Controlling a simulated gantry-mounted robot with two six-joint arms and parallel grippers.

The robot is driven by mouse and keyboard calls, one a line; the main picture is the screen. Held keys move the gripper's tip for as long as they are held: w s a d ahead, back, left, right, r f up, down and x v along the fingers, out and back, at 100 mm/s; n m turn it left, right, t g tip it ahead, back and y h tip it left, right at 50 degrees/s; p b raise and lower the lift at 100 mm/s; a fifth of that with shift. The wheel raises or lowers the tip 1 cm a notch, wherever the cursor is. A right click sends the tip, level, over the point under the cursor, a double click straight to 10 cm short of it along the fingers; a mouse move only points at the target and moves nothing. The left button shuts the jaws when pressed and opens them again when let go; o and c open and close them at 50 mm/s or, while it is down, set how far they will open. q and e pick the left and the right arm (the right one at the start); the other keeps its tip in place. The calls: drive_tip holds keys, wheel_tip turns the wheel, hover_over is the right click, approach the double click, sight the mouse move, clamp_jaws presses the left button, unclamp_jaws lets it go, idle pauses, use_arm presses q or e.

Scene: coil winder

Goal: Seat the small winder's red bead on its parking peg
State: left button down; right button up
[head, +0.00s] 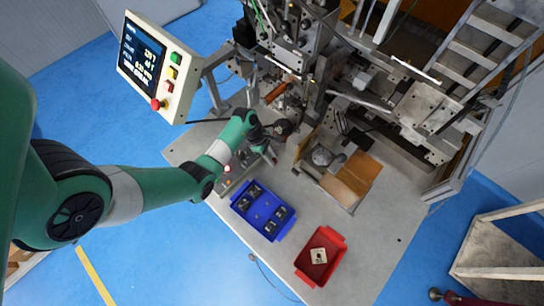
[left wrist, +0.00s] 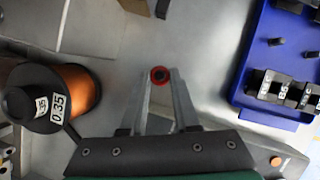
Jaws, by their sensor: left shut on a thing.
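The red bead (left wrist: 160,75) is a small ring with a dark centre, held between the fingertips of my left gripper (left wrist: 160,85). In the head view my left gripper (head: 270,155) hangs over the near part of the bench, between the blue tray and the machine. Another small red piece (left wrist: 162,9) shows at the top edge of the left wrist view; I cannot tell whether it belongs to the peg. The parking peg is not clearly distinguishable. My right gripper is not in view.
A copper wire spool (left wrist: 70,88) labelled 0.35 lies left of the gripper in the wrist view. A blue tray (head: 240,203) with dark parts and a red bin (head: 334,238) stand on the bench (head: 365,245). The control panel (head: 160,68) is at upper left.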

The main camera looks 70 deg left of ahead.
use_arm(q)
drive_tip(key=shift+f, duration=0.35)
drive_tip(key=c, duration=0.6)
unclamp_jaws()
drive_tip(key=shift+r, duration=0.1)
drive_tip(key=shift+s+a+r, duration=0.1)
drive_tip(key=shift+a+r, duration=0.05)
drive_tip(key=shift+r, duration=0.2)
drive_tip(key=p+v, duration=0.2)
drive_tip(key=v, duration=0.8)
drive_tip(key=shift+s+r, duration=0.2)
drive_tip(key=shift+r, duration=0.1)
drive_tip(key=shift+w, duration=0.1)
